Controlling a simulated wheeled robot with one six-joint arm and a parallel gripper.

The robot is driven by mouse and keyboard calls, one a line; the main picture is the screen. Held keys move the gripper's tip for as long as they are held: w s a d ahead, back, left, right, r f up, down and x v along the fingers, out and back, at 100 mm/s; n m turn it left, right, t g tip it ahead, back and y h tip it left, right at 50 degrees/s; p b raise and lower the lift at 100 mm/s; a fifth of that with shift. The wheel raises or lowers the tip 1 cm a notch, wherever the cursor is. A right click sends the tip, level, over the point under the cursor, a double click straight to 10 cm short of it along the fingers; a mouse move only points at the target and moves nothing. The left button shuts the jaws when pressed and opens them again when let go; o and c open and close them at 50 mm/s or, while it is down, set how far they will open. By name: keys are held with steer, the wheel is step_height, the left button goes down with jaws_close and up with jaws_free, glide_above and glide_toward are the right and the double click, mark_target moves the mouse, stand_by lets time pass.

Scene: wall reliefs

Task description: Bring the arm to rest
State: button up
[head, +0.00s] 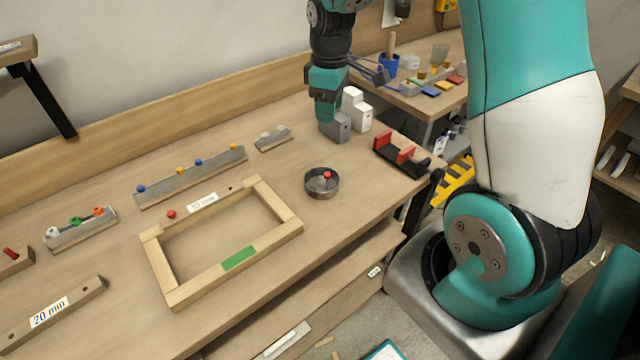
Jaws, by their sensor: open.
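My arm reaches in from the top of the head view and hangs over the back right part of the workbench (112,190).
A wooden frame (285,232) with a green strip lies on the bench. A round metal dish (322,190) holds a red knob. A red and black holder (402,158) sits at the right edge. A side table (425,103) behind carries a blue cup (388,66) and coloured blocks.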

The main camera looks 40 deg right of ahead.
steer(key=shift+r, duration=0.5)
steer(key=s+a+r+y, duration=0.1)
steer(key=s+a+r, duration=0.35)
steer(key=a, duration=0.35)
steer(key=s+a+r+y, duration=0.1)
steer(key=s+a+r, duration=0.2)
steer(key=s+a, duration=0.4)
steer(key=s+a+r+y, duration=0.2)
steer(key=s+a, duration=0.5)
steer(key=s, duration=0.3)
steer(key=shift+s+a+r, duration=0.2)
steer(key=shift+s+a, duration=0.05)
steer(key=shift+s, duration=0.15)
